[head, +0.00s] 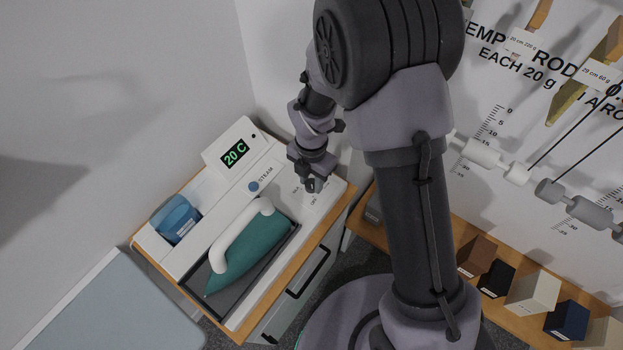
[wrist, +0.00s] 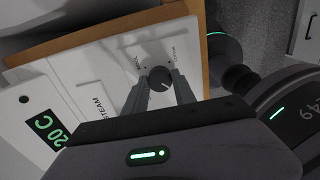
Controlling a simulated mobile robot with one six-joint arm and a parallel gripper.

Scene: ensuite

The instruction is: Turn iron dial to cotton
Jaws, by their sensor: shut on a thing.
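The iron dial, a dark round knob (wrist: 161,79), sits on the white panel of the ironing station. Printed labels surround it, too small to read surely in the wrist view; one in the head view looks like "OFF". My gripper (wrist: 160,92) is shut on the dial, a finger on each side. In the head view my gripper (head: 314,186) reaches down to the station's right end and hides most of the dial. The teal iron (head: 248,256) with a white handle rests in its dark tray on the station.
A shelf at right carries several blocks (head: 533,291). A grey-blue board (head: 120,308) lies at lower left.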

